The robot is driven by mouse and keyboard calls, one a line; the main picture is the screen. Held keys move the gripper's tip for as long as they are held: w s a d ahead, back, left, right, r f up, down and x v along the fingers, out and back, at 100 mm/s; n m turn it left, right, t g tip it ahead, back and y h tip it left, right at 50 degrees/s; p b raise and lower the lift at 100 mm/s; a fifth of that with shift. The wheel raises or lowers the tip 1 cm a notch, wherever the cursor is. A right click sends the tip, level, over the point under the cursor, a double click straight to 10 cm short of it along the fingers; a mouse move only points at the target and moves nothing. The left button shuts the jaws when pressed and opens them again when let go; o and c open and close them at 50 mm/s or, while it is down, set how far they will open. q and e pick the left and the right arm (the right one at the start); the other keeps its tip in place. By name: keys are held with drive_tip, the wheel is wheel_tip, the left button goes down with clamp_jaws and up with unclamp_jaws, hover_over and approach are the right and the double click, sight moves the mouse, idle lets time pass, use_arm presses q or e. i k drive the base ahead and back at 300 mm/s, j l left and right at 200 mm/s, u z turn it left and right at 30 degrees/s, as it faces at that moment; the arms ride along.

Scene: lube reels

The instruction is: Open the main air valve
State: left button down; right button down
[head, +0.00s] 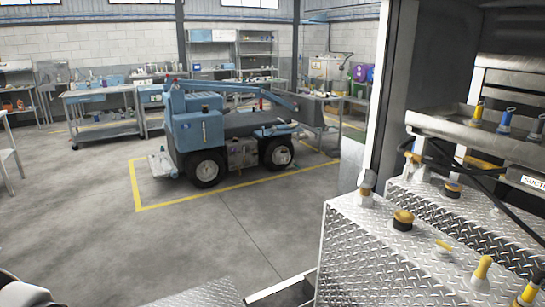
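I cannot tell which part is the main air valve. Candidates are on the diamond-plate tanks (370,262) at the right. A small flat yellow piece (443,246) sits on the near tank top, behind an upright yellow handle (483,268). Another yellow handle (530,290) is cut by the bottom right corner. Yellow (477,113), blue (505,120) and white-and-yellow (537,127) handles stand in a row on a metal tray above.
Brass-coloured caps (403,220) and a black hose (470,170) are on the tanks. A white door post (390,90) stands beside them. A blue wheeled machine (215,130) is parked inside yellow floor lines. Open grey floor (200,240) lies between. Workbenches (105,95) line the back.

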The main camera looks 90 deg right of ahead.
sight(406, 168)
drive_tip(key=l+z, duration=0.1)
drive_tip(key=z, duration=0.35)
drive_tip(key=k+l+z, duration=0.1)
drive_tip(key=z, duration=0.4)
drive_tip(key=l+z, duration=0.25)
drive_tip(key=z, duration=0.2)
drive_tip(key=l+z, duration=0.15)
drive_tip(key=z, duration=0.3)
drive_tip(key=l+z, duration=0.15)
drive_tip(key=z, duration=0.35)
drive_tip(key=l+z, duration=0.15)
drive_tip(key=z, duration=0.3)
drive_tip(key=i+l+z, duration=0.1)
drive_tip(key=z, duration=0.35)
drive_tip(key=i+l+z, duration=0.15)
drive_tip(key=i+l, duration=0.1)
drive_tip(key=l, duration=0.1)
